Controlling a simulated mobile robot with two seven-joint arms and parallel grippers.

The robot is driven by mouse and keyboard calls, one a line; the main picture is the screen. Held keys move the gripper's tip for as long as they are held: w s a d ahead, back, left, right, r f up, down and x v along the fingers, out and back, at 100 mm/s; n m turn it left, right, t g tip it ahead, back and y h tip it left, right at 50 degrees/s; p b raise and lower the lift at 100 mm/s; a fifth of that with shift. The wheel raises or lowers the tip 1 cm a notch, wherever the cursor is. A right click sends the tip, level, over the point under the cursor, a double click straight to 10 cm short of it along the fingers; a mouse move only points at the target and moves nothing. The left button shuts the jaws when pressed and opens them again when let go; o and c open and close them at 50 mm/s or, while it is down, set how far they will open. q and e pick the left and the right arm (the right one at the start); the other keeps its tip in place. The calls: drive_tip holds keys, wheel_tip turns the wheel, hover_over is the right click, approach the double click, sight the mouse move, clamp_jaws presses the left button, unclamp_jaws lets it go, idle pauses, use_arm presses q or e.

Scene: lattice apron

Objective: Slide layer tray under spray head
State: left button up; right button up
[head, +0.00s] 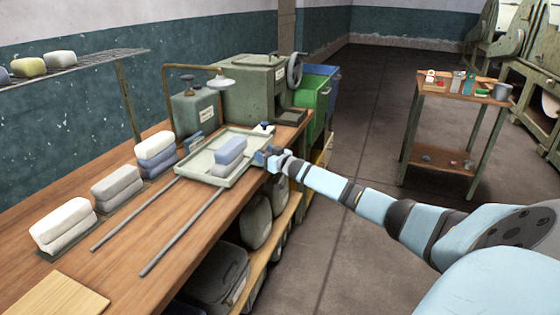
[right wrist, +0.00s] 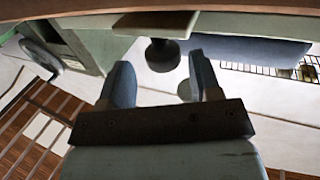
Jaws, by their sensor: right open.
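The layer tray (head: 186,179), pale green and shallow, sits on two grey rails (head: 187,227) on the bench, with a blue-grey block (head: 230,151) in it. The spray head (head: 220,83) hangs from a brass pipe, beyond and above the tray in the picture. I cannot tell how much of the tray lies beneath it. My right gripper (head: 262,158) is at the tray's right side. In the right wrist view its open fingers (right wrist: 160,85) stand either side of a dark knob (right wrist: 162,56), with a gap on both sides. My left gripper is not in view.
Stacked blocks in white, grey and blue (head: 156,149) line the bench left of the rails. A green machine with a handwheel (head: 295,69) and a green tank (head: 195,112) stand behind the tray. Green (head: 312,95) and blue bins are beyond. The near rails are clear.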

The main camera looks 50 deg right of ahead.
use_arm(q)
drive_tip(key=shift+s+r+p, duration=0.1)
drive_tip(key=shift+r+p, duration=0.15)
drive_tip(key=shift+p, duration=0.45)
use_arm(e)
drive_tip(key=s, duration=1.3)
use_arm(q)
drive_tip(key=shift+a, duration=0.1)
use_arm(e)
drive_tip(key=shift+w, duration=0.1)
